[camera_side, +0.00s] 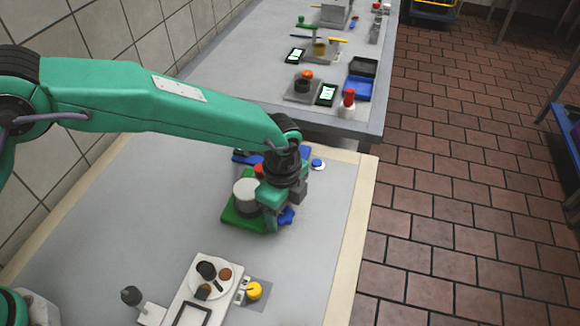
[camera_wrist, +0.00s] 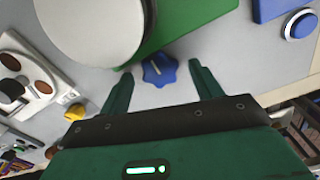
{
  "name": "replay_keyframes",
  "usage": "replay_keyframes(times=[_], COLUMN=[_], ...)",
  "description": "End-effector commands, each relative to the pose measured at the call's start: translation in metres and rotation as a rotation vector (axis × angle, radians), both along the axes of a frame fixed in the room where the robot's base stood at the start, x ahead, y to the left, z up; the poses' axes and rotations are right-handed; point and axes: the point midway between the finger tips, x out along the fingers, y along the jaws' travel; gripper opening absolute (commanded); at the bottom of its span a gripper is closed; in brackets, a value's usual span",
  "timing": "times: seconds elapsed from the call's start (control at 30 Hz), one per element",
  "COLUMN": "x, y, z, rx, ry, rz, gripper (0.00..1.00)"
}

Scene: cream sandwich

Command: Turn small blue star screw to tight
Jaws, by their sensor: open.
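The small blue star screw (camera_wrist: 159,70) lies between and just beyond the two fingertips of my gripper (camera_wrist: 163,78) in the wrist view. The fingers stand apart on either side of it, and I see no contact. In the side view the blue star screw (camera_side: 286,216) shows at the right edge of the green block (camera_side: 240,219), partly hidden by my gripper (camera_side: 272,212). My gripper points down over that edge. The screw's turn position cannot be told.
A white round cylinder (camera_side: 246,194) stands on the green block close to my gripper. A blue button (camera_side: 318,164) is behind it. A white panel with round parts (camera_side: 208,291) and a yellow knob (camera_side: 254,291) are nearer. The table's right side is clear.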

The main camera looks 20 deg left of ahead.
Motion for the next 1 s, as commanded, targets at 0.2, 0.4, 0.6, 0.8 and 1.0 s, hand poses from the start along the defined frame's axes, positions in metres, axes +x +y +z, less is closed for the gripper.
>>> replay_keyframes(times=[0.2, 0.4, 0.6, 0.8, 1.0], x=[0.0, 0.0, 0.0, 0.0, 0.0], y=[0.0, 0.0, 0.0, 0.0, 0.0], z=[0.006, 0.025, 0.051, 0.072, 0.078], rx=[0.0, -0.002, -0.003, -0.002, 0.0], ry=[-0.001, -0.002, -0.002, -0.002, 0.0], rz=[0.001, 0.001, 0.0, 0.0, 0.0], gripper=[0.64, 0.64, 0.64, 0.64, 0.64])
